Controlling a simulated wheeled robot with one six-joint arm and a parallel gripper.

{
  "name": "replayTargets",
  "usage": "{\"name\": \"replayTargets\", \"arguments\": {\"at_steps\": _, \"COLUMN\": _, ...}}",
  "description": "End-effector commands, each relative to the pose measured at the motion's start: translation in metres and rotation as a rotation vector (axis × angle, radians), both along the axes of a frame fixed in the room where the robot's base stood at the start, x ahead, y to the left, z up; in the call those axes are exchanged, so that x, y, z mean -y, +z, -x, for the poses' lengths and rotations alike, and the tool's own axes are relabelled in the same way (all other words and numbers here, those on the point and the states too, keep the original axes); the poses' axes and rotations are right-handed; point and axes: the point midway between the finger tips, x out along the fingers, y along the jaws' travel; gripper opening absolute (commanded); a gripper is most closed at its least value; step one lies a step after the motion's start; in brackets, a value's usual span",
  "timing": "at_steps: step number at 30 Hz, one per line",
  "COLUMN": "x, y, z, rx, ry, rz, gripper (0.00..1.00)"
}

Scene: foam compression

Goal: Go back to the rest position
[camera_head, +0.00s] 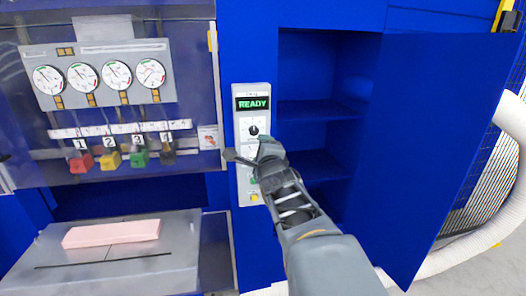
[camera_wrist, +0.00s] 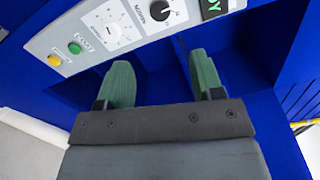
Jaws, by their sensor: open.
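My gripper (camera_head: 250,155) is in front of the control panel (camera_head: 243,100) on the blue cabinet, with my arm reaching up from the lower right. In the wrist view its two green fingers (camera_wrist: 158,82) are spread apart with nothing between them. The panel display reads READY in green. The wrist view shows the panel (camera_wrist: 105,30) with a black knob, a white dial, and a green and a yellow button. The fingers look close to the panel, but I cannot tell if they touch it. My gripper and arm hide part of the panel's lower half.
An open cabinet with shelves (camera_head: 318,110) is right of the panel, its blue door (camera_head: 440,150) swung out to the right. A pink foam slab (camera_head: 112,233) lies on a grey metal plate (camera_head: 170,270) at lower left. Several gauges (camera_head: 100,75) and coloured blocks hang above it.

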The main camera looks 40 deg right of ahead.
Motion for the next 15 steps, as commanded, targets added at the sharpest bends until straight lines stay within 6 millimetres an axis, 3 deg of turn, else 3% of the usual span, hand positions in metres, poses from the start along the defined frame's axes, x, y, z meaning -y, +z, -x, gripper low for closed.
{"name": "replayTargets", "arguments": {"at_steps": 15, "x": 0.0004, "y": -0.0015, "z": -0.0002, "rx": -0.034, "ry": -0.001, "rz": 0.053, "gripper": 0.61}}
